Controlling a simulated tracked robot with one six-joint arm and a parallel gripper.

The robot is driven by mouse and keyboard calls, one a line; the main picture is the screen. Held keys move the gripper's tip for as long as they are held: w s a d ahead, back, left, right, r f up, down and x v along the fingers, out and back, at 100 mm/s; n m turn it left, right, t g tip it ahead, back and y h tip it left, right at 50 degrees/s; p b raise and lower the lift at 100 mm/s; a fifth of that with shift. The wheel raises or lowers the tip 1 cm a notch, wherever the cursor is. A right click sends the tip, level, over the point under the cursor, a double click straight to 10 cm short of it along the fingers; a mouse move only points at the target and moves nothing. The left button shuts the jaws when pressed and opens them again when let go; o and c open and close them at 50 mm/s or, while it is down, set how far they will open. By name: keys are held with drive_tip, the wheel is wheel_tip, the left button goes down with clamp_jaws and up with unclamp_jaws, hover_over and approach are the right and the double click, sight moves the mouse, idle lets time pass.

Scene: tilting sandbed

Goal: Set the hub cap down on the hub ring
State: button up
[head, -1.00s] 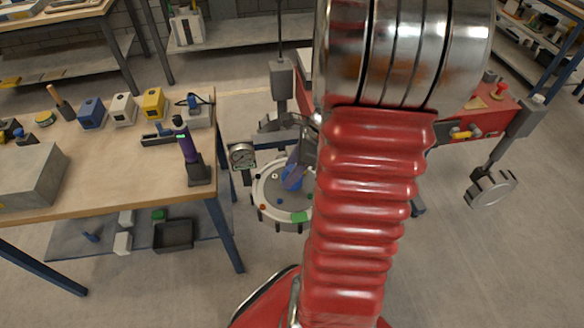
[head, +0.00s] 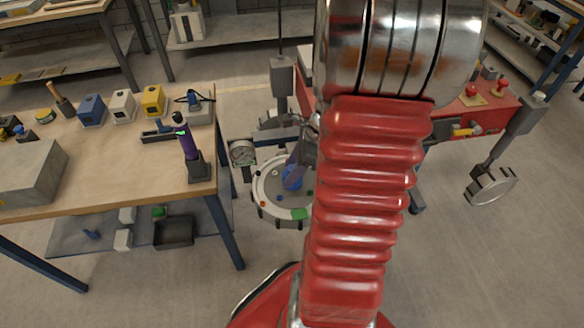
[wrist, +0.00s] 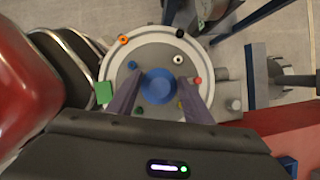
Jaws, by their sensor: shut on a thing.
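The blue round hub cap (wrist: 158,86) is between the two purple fingers of my gripper (wrist: 160,80) in the wrist view, and the gripper is shut on it. In the head view the cap (head: 292,183) is over the middle of the round grey sandbed (head: 270,206), at the lower end of a purple finger (head: 295,160). I cannot make out the hub ring; the cap and fingers cover the middle of the bed. I cannot tell whether the cap touches the bed.
Small coloured pieces sit around the bed, among them a green block (wrist: 103,92), an orange ring (wrist: 123,40) and a red peg (wrist: 197,80). A dial gauge (head: 242,153) stands at the bed's left. A workbench (head: 110,175) is farther left. My red arm hides the bed's right side.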

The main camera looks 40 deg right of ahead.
drive_tip(key=shift+f, duration=0.65)
drive_tip(key=o, duration=1.2)
drive_tip(key=shift+c, duration=0.2)
drive_tip(key=o, duration=0.5)
drive_tip(key=shift+c, duration=0.2)
drive_tip(key=shift+r, duration=0.15)
drive_tip(key=shift+r, duration=3.9)
